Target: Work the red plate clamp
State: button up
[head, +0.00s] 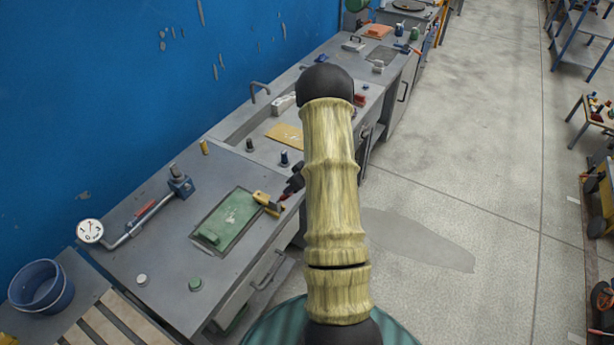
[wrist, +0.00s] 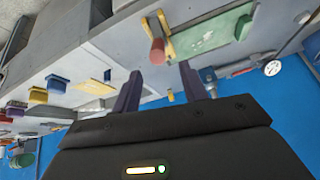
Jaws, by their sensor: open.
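The plate clamp shows in the head view as a yellow bracket (head: 266,201) with a small red part (head: 284,197), at the right edge of the green plate (head: 238,218). In the wrist view its yellow bracket (wrist: 167,22) and red handle end (wrist: 157,52) stand near the top middle, beside the green plate (wrist: 212,32). My gripper (wrist: 161,80) is open and empty, and the red handle appears beyond the gap between its fingers, apart from them. In the head view my gripper (head: 294,182) is a small dark shape near the clamp, partly hidden by my arm.
A pipe with a blue valve (head: 181,186) and a white gauge (head: 90,231) runs along the left of the bench. A blue bucket (head: 41,287) stands at lower left.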

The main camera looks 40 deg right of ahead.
jog(key=v, duration=0.9)
jog(key=shift+b, duration=0.3)
jog(key=shift+a+r, duration=0.1)
jog(key=shift+w+a+r, duration=0.15)
jog(key=shift+w, duration=0.05)
jog(key=c, duration=0.7)
jog(key=w+a+r+t+h+b, duration=0.1)
jog(key=w+a+r+h, duration=0.1)
jog(key=a, duration=0.1)
jog(key=shift+w+r+b, duration=0.3)
jog(key=shift+w+r, duration=0.1)
grip_shut()
jog(key=s+a+r+m+g+b, duration=0.1)
jog(key=s+a+g+b, duration=0.1)
jog(key=s+a, duration=0.6)
jog(key=s+a+r+m+g+b, duration=0.1)
jog(key=s+a+g+b, duration=0.1)
jog(key=s+a, duration=0.7)
jog(key=a+b, duration=0.1)
jog(key=a, duration=0.5)
jog(key=shift+s, duration=0.25)
